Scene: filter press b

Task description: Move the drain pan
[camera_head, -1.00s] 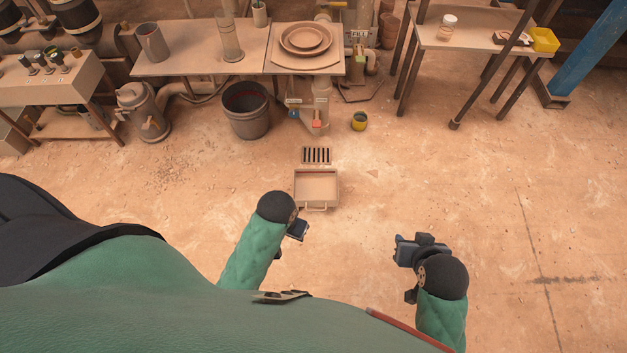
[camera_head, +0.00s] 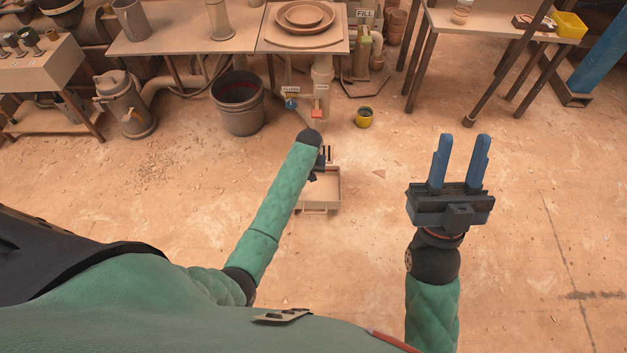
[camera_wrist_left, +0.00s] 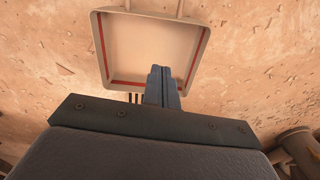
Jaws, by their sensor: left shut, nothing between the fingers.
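The drain pan (camera_head: 322,190) is a shallow beige square tray on the floor, with a handle on its near side. My left arm reaches over it in the head view and hides its left and far parts. In the left wrist view the drain pan (camera_wrist_left: 150,45) shows a red line inside its walls and looks empty. My left gripper (camera_wrist_left: 162,72) is shut and empty, its blue fingers together over the pan's edge on the grate side; I cannot tell whether they touch it. My right gripper (camera_head: 460,140) is open and empty, above bare floor right of the pan.
A floor grate (camera_head: 327,153) lies just beyond the pan, mostly hidden. A grey bucket (camera_head: 238,108), a yellow cup (camera_head: 364,117) and a drain pipe (camera_head: 321,85) with a red valve stand beyond. The floor at right is clear.

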